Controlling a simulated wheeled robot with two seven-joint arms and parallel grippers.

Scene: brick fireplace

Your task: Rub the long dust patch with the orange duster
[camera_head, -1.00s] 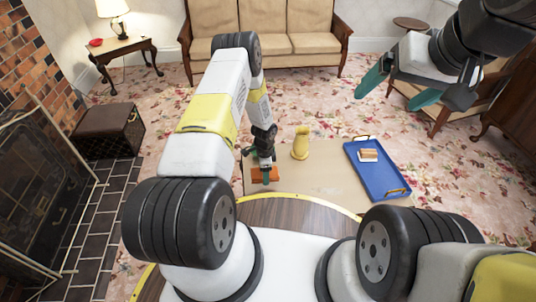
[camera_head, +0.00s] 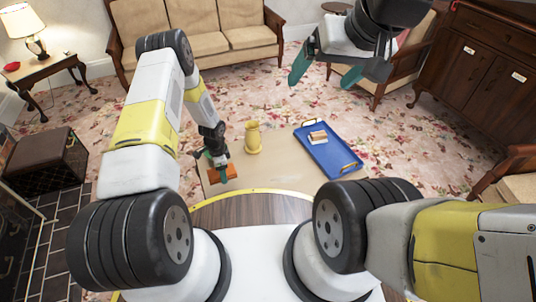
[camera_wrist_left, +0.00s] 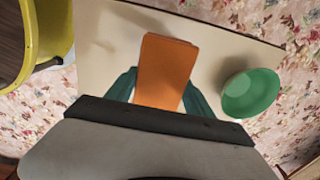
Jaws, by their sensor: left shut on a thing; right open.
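The orange duster (camera_head: 232,172) is at the left part of the low beige table (camera_head: 275,170). It also shows in the left wrist view (camera_wrist_left: 165,65), held between the teal fingers. My left gripper (camera_wrist_left: 160,95) is shut on it, pointing down, with the duster at or just above the tabletop; contact is not clear. I cannot make out the long dust patch in either view; the duster and arm may cover it. My right gripper (camera_head: 324,72) is open and empty, raised beyond the table.
A yellow vase (camera_head: 253,138) stands right of the duster. A blue tray (camera_head: 330,155) holding a small block (camera_head: 318,137) lies farther right. A green bowl (camera_wrist_left: 250,93) is beside the duster in the wrist view. Sofa (camera_head: 200,40) and cabinet (camera_head: 485,65) stand beyond.

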